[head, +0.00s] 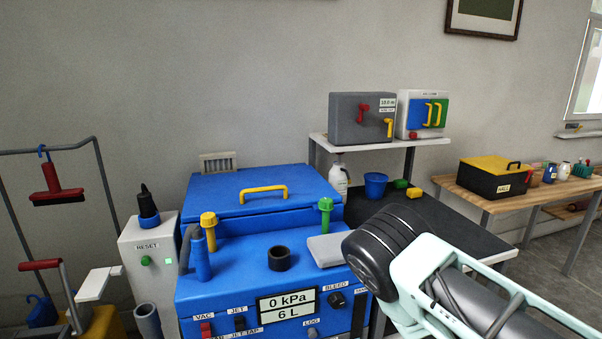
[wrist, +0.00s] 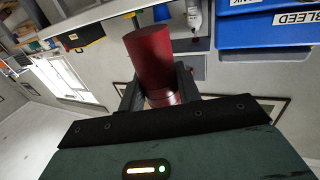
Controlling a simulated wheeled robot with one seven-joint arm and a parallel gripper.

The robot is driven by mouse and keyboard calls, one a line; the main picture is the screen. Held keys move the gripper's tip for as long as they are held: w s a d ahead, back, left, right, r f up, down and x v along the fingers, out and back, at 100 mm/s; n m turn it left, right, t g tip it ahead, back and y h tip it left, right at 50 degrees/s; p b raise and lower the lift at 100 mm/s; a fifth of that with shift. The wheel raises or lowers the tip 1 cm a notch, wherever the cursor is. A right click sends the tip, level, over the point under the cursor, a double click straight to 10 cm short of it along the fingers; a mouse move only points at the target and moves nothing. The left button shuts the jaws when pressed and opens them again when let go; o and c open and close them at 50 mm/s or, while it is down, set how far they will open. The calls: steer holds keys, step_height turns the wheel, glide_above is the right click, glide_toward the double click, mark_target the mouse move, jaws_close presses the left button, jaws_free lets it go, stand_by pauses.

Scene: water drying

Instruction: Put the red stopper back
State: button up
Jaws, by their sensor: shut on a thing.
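My gripper (wrist: 157,86) is shut on the red stopper (wrist: 152,55), a dark red cylinder, in the wrist view. The stopper sticks out beyond the fingertips; its lower end is between the fingers. Neither gripper nor stopper can be made out in the head view, where my arm fills the lower right. The blue machine (head: 237,275) stands in the lower middle of the head view, with an open black ring (head: 279,258) on its top. The machine also shows at the upper right of the wrist view (wrist: 262,32), apart from the stopper.
A yellow-capped post (head: 208,219), a green-capped post (head: 326,204) and a grey pad (head: 328,250) surround the ring. The blue lid (head: 225,188) with a yellow handle is behind. A dark bench (head: 440,220) with a blue cup (head: 375,184) is to the right.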

steer(key=s+d+f+n+y, duration=0.1)
steer(key=s+f, duration=0.3)
steer(key=s, duration=0.5)
steer(key=shift+d+f, duration=0.35)
steer(key=shift+f, duration=0.05)
steer(key=shift+d, duration=0.15)
steer(key=shift+a, duration=0.2)
stand_by(0.5)
steer(key=shift+w, duration=0.1)
